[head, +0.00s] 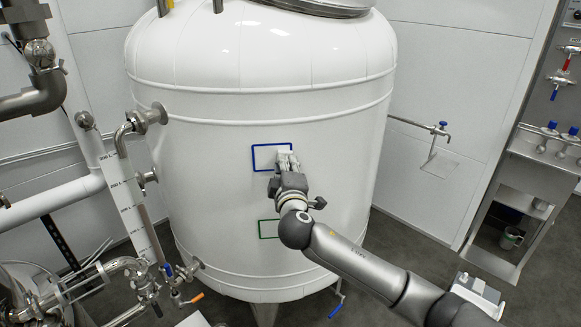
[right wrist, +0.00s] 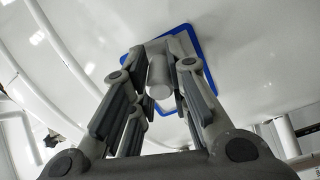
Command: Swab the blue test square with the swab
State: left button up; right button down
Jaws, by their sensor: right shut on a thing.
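The blue test square (head: 262,146) is a blue outline on the front of the white tank. It also shows in the right wrist view (right wrist: 201,56), partly hidden behind my fingers. My right gripper (head: 286,160) is at the right part of the square, pointing at the tank wall. In the right wrist view my right gripper (right wrist: 160,70) is shut on a pale, rounded thing, which looks like the swab (right wrist: 161,78). Its far end is hidden, so I cannot tell whether it touches the wall. My left gripper is not in view.
A green outlined square (head: 268,229) is lower on the white tank (head: 330,110). Pipes and valves (head: 140,285) crowd the left side. A steel bench (head: 515,200) stands at the right. A thin pipe with a blue handle (head: 441,127) sticks out right of the tank.

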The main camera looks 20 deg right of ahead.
jog(key=shift+w+a, duration=0.2)
jog(key=shift+a, duration=0.55)
jog(key=shift+w+a, duration=0.2)
jog(key=shift+a, duration=0.55)
jog(key=shift+w+a+b, duration=0.2)
jog(key=shift+w+a, duration=0.05)
jog(key=shift+a, duration=0.5)
jog(key=shift+w+a+b, duration=0.15)
jog(key=shift+w+a, duration=0.05)
jog(key=shift+a, duration=0.55)
jog(key=shift+w+a+b, duration=0.2)
jog(key=shift+w+a, duration=0.05)
jog(key=shift+a, duration=0.5)
jog(key=shift+d, duration=0.1)
jog(key=shift+s, duration=0.1)
jog(key=shift+p+v, duration=0.85)
jog(key=shift+v, duration=2.15)
jog(key=v, duration=0.3)
jog(key=shift+p, duration=0.35)
